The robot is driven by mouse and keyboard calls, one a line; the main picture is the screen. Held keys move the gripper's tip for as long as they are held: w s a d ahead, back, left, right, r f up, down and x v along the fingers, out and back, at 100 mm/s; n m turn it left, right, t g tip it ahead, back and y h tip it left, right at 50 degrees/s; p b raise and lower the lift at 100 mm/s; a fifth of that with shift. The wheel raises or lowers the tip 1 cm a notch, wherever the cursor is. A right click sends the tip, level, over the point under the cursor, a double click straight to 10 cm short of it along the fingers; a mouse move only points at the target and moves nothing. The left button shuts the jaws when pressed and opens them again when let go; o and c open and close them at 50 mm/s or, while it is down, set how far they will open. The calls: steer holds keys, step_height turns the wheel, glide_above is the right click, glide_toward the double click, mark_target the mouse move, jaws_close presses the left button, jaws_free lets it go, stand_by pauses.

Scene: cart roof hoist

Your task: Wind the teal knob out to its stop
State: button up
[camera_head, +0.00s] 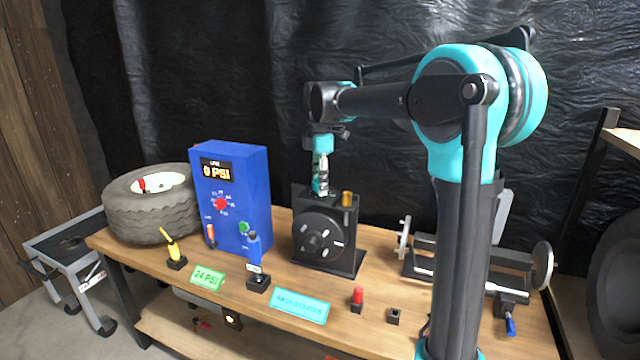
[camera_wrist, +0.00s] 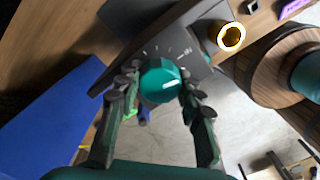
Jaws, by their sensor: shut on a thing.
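The teal knob (camera_wrist: 161,80) sits on top of a dark grey housing, with tick marks and the letters "IN" beside it in the wrist view. A white pointer line shows on the knob's face. My gripper (camera_wrist: 160,92) has one finger on each side of the knob and is shut on it. In the head view my gripper (camera_head: 320,188) points straight down at the top of the black housing (camera_head: 318,240), and the knob is hidden by the fingers there. The housing has a round black disc on its front.
A blue gauge box (camera_head: 235,200) reading 0 PSI and a tire (camera_head: 150,220) are to the left. A metal stand with discs (camera_head: 470,262) is to the right. Small holders and signs line the bench's front.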

steer(key=shift+n, duration=1.1)
steer(key=o, duration=1.2)
steer(key=shift+c, duration=0.2)
step_height(320, 180, up, 12)
